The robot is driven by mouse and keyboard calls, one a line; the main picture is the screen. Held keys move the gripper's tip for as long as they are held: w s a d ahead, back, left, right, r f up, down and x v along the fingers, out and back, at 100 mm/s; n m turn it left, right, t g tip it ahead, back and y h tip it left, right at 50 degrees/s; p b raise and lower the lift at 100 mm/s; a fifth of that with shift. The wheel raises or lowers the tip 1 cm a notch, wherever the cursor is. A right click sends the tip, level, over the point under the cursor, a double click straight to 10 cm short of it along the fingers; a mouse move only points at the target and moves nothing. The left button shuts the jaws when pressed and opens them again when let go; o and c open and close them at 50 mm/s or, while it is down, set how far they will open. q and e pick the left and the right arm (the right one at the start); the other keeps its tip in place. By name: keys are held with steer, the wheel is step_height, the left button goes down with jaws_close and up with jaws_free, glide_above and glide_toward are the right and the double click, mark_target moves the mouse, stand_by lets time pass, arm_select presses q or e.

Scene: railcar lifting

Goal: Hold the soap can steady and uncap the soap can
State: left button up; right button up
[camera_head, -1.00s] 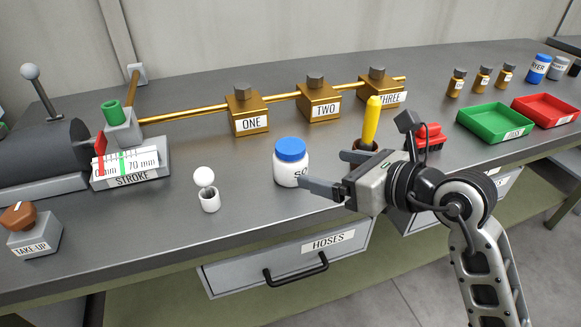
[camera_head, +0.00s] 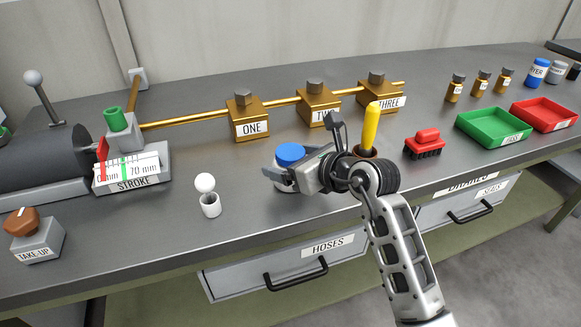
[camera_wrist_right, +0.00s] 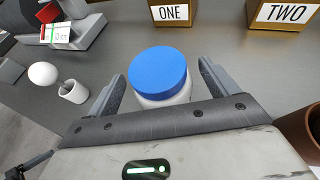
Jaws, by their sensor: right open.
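The soap can is a white jar with a blue cap (camera_head: 290,154), standing upright on the bench, its cap on. In the head view my right gripper (camera_head: 282,174) is at the can and hides most of its white body and label. In the right wrist view the blue cap (camera_wrist_right: 158,72) and a little of the white body (camera_wrist_right: 165,99) show between the two fingers of my open right gripper (camera_wrist_right: 160,85). Gaps show on both sides, so the fingers look apart from the can. My left gripper is not in view.
A white ball-topped holder (camera_head: 209,198) stands left of the can. A pot with a yellow-handled tool (camera_head: 371,128) and a red brush (camera_head: 425,144) are to the right. Brass blocks (camera_head: 249,118) are behind. Green (camera_head: 492,127) and red trays (camera_head: 543,115) lie farther right.

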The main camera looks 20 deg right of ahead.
steer(key=shift+x, duration=1.45)
steer(key=c, duration=1.3)
steer(key=shift+o, duration=0.2)
